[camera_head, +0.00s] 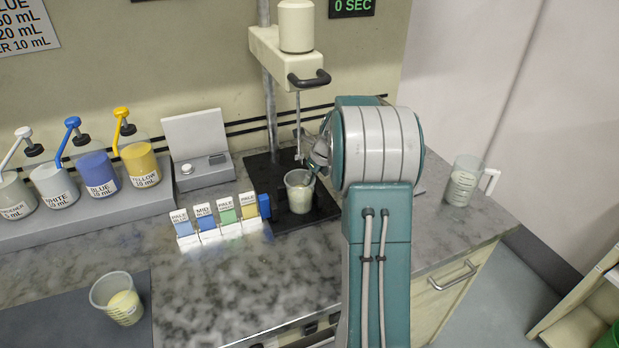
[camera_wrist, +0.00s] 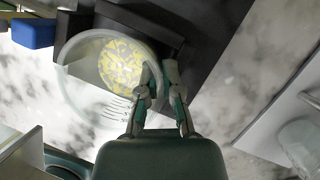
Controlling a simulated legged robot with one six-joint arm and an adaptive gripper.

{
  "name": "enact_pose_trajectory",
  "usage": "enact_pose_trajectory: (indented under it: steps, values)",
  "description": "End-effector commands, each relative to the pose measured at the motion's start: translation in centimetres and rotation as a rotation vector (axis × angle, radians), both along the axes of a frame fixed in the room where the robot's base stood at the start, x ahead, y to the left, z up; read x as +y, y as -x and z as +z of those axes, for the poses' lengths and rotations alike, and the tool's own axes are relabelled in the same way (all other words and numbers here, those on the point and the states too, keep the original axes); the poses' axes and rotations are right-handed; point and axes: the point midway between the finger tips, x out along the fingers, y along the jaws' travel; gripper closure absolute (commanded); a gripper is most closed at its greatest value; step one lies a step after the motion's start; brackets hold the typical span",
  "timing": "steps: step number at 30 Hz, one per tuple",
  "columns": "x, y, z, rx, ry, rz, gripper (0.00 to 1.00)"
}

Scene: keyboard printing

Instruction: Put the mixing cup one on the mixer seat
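A clear mixing cup (camera_head: 299,198) with pale contents is at the mixer's black base plate (camera_head: 262,175), below the mixer head. I take it as mixing cup one; no number is readable. In the wrist view this cup (camera_wrist: 84,93) shows from above, with yellow and white bits inside. My gripper (camera_wrist: 162,72) has its two fingers close together, one on each side of the cup's right wall, pinching it. In the head view my gripper (camera_head: 316,170) is at the cup's right rim, partly hidden by my arm. I cannot tell whether the cup's bottom touches the seat.
A second cup (camera_head: 117,297) stands at front left on a dark mat. A handled jug (camera_head: 464,182) stands at the right. Sample cards (camera_head: 217,222) and a blue block (camera_head: 264,206) are close left of the mixer base. The mixer rod (camera_head: 298,125) hangs above the cup.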

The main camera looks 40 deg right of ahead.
Motion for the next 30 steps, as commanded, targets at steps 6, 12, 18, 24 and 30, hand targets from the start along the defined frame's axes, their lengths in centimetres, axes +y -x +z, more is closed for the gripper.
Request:
enact_pose_trajectory:
  steps: [6, 12, 18, 24, 30]
  values:
    - [0.0, 0.0, 0.0, 0.001, -0.001, 0.000, 0.57]
    - [0.0, 0.0, 0.0, 0.001, -0.001, 0.000, 0.57]
    - [-0.3, 0.5, 1.5, -0.001, 0.002, -0.001, 0.57]
    - [-0.9, 2.0, 5.4, -0.002, 0.001, -0.001, 0.57]
    - [-1.4, 3.4, 9.0, -0.001, 0.003, -0.001, 0.57]
